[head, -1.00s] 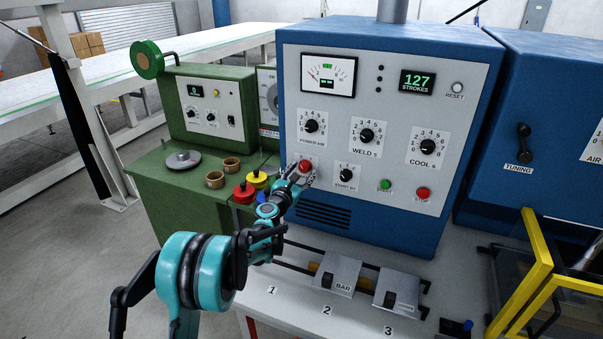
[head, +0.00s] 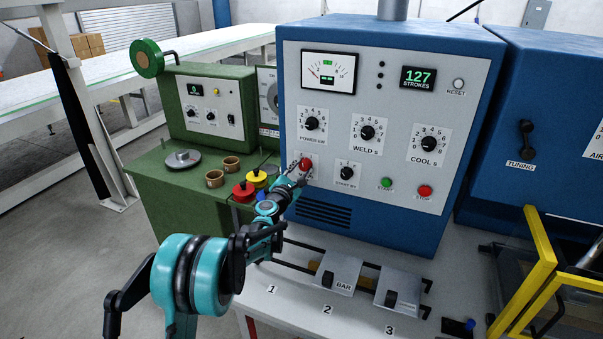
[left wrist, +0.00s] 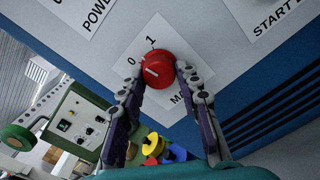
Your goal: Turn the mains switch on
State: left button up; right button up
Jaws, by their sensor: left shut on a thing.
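The mains switch is a red round knob (head: 306,163) low on the left of the blue welder's light front panel. In the left wrist view the red knob (left wrist: 157,70) sits on a white plate with marks 0 and 1, and its white line lies on the side toward 0. The plate's lettering is partly hidden by a finger. My left gripper (head: 301,171) is at the knob, with one finger on each side of it. In the wrist view the left gripper (left wrist: 158,72) is shut on the knob. My right gripper is not in view.
A start-by dial (head: 347,173), a green button (head: 386,184) and a red stop button (head: 424,191) are to the right. Metal blocks (head: 337,274) on rails sit below the panel.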

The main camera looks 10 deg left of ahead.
pick_arm(q)
jog(key=m, duration=0.3)
jog(key=shift+m+b, duration=0.4)
jog(key=shift+a+m+b, duration=0.1)
jog(key=shift+m+b, duration=0.25)
jog(key=shift+m, duration=1.55)
jog(key=o, duration=1.2)
jog(key=shift+c, duration=0.2)
jog(key=s+a, duration=0.2)
jog(key=s, duration=0.9)
jog(key=shift+s, duration=0.4)
